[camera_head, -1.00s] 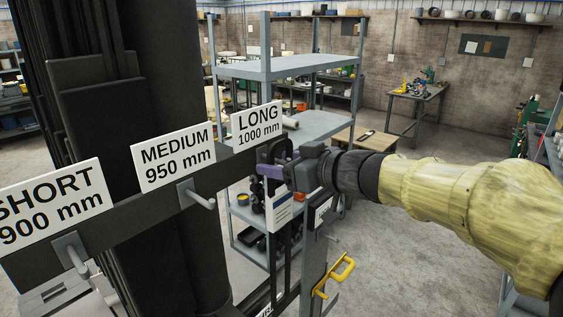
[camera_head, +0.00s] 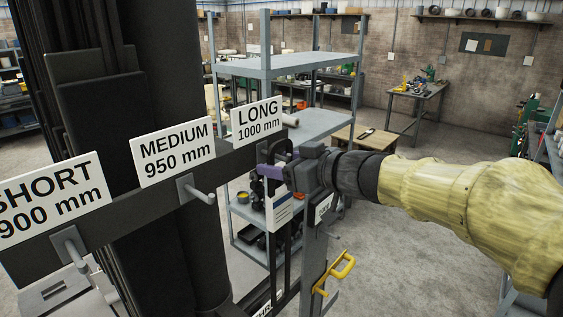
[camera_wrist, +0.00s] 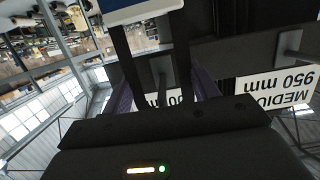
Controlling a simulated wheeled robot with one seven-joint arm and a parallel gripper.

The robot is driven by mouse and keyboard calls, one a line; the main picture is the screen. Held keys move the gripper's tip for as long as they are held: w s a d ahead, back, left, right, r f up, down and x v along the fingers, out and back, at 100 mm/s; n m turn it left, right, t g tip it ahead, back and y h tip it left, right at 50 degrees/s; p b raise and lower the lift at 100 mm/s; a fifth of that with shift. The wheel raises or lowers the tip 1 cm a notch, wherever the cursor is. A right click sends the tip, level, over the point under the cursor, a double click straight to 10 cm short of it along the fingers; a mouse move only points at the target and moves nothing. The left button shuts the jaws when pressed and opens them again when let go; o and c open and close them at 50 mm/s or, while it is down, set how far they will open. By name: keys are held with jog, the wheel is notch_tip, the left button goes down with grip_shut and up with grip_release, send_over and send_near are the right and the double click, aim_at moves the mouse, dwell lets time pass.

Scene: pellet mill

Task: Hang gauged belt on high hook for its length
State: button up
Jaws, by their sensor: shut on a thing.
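The rack bar (camera_head: 140,195) carries three signs: SHORT 900 mm (camera_head: 50,195), MEDIUM 950 mm (camera_head: 173,152) and LONG 1000 mm (camera_head: 258,121). Pegs show under the SHORT (camera_head: 75,250) and MEDIUM (camera_head: 200,190) signs; the one under LONG is hidden or hard to make out by my gripper. My gripper (camera_head: 270,172), with purple fingers, is shut on a black belt (camera_head: 290,245) just below the LONG sign. The belt hangs down with a white and blue tag (camera_head: 281,209). In the wrist view, two black belt strands (camera_wrist: 128,65) run between the fingers. I cannot tell whether the belt touches a peg.
A grey post with a yellow handle (camera_head: 338,273) stands below my gripper. A grey shelf unit (camera_head: 300,65) is behind it. A workbench (camera_head: 415,95) stands at the far wall. Open floor (camera_head: 420,240) lies to the right.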

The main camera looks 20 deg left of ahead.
jog(key=shift+f+b, duration=0.4)
jog(key=shift+f, duration=0.7)
dwell(0.6)
jog(key=o, duration=1.4)
jog(key=shift+c, duration=0.2)
jog(key=shift+d, duration=0.1)
jog(key=b+v, duration=0.5)
jog(key=v, duration=1.2)
jog(key=shift+d, duration=0.1)
